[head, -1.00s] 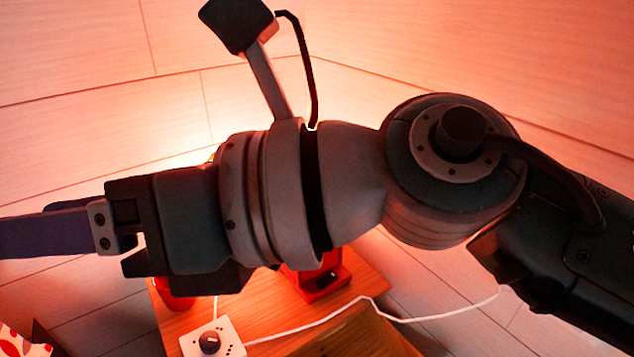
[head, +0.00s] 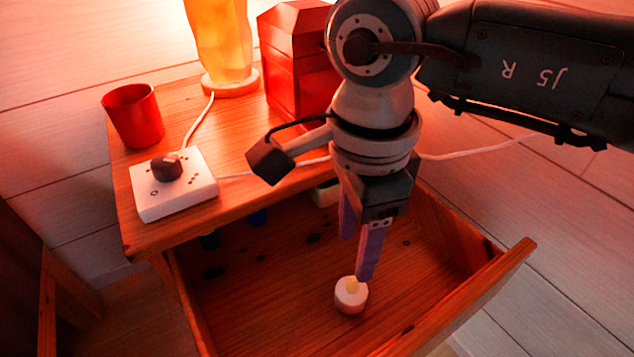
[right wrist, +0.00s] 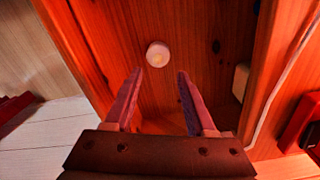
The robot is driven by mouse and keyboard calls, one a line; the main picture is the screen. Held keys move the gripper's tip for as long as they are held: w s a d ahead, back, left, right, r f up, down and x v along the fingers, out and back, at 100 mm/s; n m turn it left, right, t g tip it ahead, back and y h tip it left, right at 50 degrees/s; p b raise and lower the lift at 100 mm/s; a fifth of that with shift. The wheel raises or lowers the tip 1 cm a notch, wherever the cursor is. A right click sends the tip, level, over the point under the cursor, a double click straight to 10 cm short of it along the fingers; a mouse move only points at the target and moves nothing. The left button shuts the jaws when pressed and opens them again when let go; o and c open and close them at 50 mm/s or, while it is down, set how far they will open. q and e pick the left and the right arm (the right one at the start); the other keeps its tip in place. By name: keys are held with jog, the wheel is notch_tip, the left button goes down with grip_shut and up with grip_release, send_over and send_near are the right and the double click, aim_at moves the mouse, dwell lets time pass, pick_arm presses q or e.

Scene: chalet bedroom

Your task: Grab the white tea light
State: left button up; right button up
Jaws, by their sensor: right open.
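The white tea light (head: 351,297) stands upright on the floor of the open wooden drawer (head: 270,290), toward its front. It also shows in the right wrist view (right wrist: 157,54), beyond and between the fingertips. My right gripper (head: 357,258) points down into the drawer, with its purple fingers just above and behind the tea light in the head view. In the right wrist view the right gripper (right wrist: 157,75) is open and empty, and nothing lies between the fingers. My left gripper is out of view.
A light block (head: 326,193) and small dark items lie at the drawer's back. Drawer walls surround the tea light.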

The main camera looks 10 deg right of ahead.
aim_at(353, 279)
jog(key=f+b, duration=0.1)
jog(key=f, duration=0.2)
jog(key=f+b, duration=0.2)
jog(key=f, duration=0.1)
jog(key=shift+s+d+f, duration=0.15)
jog(key=shift+s+f, duration=0.05)
jog(key=shift+f, duration=0.2)
jog(key=shift+c, duration=0.3)
jog(key=shift+r, duration=0.1)
grip_shut()
dwell(0.5)
